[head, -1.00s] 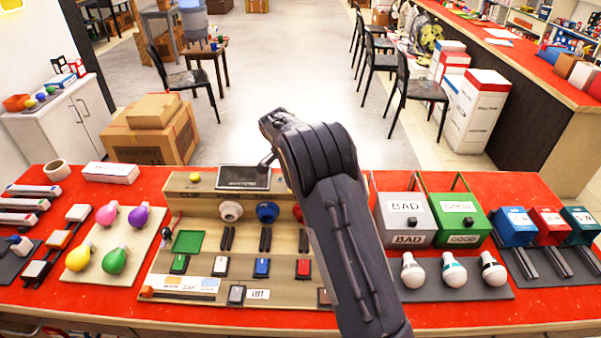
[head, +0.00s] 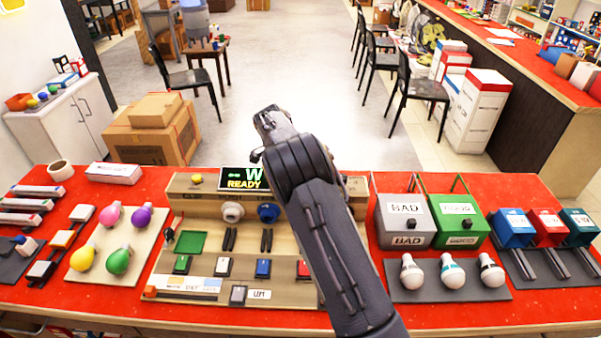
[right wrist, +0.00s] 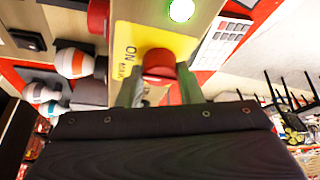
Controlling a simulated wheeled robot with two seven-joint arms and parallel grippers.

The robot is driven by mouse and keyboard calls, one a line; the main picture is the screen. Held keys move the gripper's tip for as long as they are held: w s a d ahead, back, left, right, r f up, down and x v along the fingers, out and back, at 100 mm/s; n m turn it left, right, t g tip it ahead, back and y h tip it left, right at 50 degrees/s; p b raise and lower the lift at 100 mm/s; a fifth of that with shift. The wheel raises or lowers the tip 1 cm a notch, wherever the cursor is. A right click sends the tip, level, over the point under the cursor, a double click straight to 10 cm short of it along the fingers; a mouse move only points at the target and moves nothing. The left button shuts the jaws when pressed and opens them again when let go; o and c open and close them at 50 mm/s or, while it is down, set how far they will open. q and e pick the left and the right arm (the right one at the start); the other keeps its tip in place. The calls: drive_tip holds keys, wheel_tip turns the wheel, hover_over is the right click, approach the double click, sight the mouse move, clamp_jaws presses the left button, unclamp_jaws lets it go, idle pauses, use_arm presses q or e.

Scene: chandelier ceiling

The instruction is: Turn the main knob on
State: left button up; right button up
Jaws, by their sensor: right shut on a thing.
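The main knob (right wrist: 159,62) is red and sits on a yellow plate (right wrist: 127,38) marked ON, in the right wrist view. The fingers of my right gripper (right wrist: 160,82) lie on both sides of the knob and are shut on it. In the head view my right arm hides the knob and the gripper. The test panel's display (head: 243,179) is lit and reads READY, its left part showing a W. A green light (right wrist: 181,10) glows near the plate. My left gripper is not in view.
The tan test panel (head: 195,212) stands on the red table (head: 560,300). Bulbs on a tray (head: 103,235) lie to its left. A grey BAD bin (head: 405,225) and a green GOOD bin (head: 458,225) stand to its right, with several bulbs in front.

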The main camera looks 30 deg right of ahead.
drive_tip(key=o, duration=1)
drive_tip(key=shift+c, duration=0.2)
drive_tip(key=b+v, duration=0.1)
drive_tip(key=v, duration=0.6)
drive_tip(key=shift+r, duration=0.35)
drive_tip(key=shift+a, duration=0.15)
